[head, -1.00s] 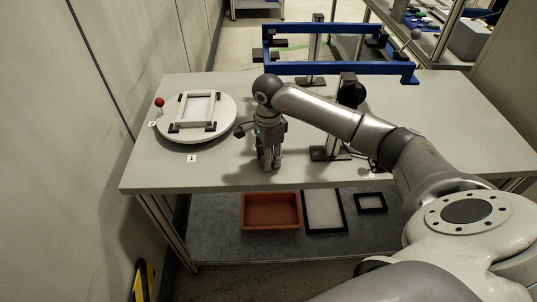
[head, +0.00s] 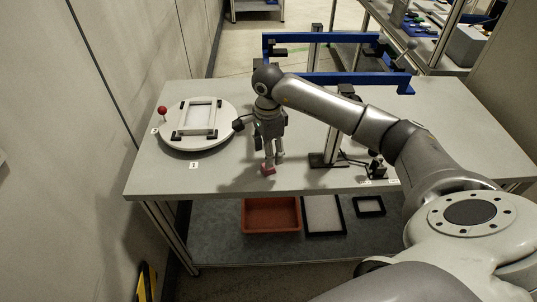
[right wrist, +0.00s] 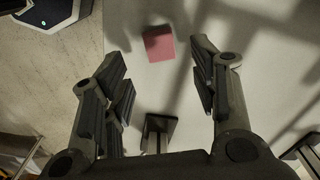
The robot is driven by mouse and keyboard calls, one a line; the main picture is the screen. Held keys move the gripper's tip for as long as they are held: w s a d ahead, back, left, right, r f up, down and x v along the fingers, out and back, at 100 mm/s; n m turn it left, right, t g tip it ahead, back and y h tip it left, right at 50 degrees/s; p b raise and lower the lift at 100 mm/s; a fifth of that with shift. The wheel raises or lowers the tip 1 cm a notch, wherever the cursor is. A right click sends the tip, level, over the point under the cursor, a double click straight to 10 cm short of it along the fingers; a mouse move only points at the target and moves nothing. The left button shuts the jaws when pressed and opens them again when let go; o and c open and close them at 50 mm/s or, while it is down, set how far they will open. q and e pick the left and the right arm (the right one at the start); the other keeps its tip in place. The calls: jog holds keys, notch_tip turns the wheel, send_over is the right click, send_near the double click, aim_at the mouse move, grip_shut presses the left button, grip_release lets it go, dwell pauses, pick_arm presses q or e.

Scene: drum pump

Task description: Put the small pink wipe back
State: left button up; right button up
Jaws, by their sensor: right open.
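The small pink wipe (head: 268,169) is a pink block on the grey table near its front edge. It also shows in the right wrist view (right wrist: 159,43), lying on the table beyond the fingertips. My right gripper (head: 273,158) points down just above the wipe in the head view. In the right wrist view my right gripper (right wrist: 162,80) is open, with its fingers wide apart and nothing between them. The wipe appears apart from both fingers there. My left gripper is not in view.
A round white turntable (head: 228,120) with a frame on it and a red knob (head: 162,111) stand at the left of the grey table (head: 220,182). A blue rail frame (head: 345,77) on black stands is behind. A red tray (head: 271,214) sits on the lower shelf.

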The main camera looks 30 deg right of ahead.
notch_tip(320, 180, up, 7)
jog(key=p, duration=0.2)
jog(key=shift+f+p, duration=0.2)
jog(key=shift+p, duration=0.2)
dwell(0.9)
